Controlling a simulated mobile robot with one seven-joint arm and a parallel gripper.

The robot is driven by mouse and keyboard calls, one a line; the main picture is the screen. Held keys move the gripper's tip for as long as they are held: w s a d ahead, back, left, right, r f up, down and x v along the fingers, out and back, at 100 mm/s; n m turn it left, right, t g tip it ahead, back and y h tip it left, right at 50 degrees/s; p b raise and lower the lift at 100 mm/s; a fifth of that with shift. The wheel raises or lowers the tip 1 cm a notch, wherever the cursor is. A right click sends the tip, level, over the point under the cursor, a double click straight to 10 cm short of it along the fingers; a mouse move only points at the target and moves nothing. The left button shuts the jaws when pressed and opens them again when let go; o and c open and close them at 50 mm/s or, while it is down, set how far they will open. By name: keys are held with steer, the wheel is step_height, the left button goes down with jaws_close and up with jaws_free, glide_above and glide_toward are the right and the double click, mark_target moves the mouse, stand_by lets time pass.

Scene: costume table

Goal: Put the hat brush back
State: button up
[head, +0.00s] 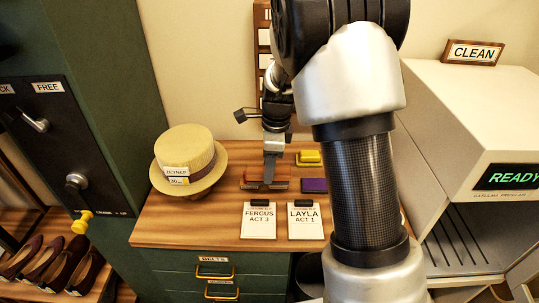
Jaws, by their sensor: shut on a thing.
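The hat brush, which seems to be the orange-brown wooden block (281,183), is at the middle of the wooden tabletop, just behind the card reading FERGUS ACT 3. My gripper (269,179) points down from above and is shut on this block. The fingers cover part of it. I cannot tell whether it touches the tabletop or hangs just above it.
A straw hat (188,150) with a tag stands on the left of the table (160,228). Cards for FERGUS (259,222) and LAYLA (305,222) lie in front. A yellow item (308,157) and a purple item (314,185) are to the right. A white machine (470,125) stands right.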

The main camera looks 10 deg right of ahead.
steer(key=w+d+p, duration=0.2)
steer(key=w+d, duration=0.1)
steer(key=w, duration=1.2)
step_height(320, 180, down, 7)
steer(key=shift+w+r, duration=0.15)
steer(key=shift+w, duration=0.15)
steer(key=shift+f, duration=0.25)
steer(key=o, duration=0.9)
steer(key=shift+o, duration=0.6)
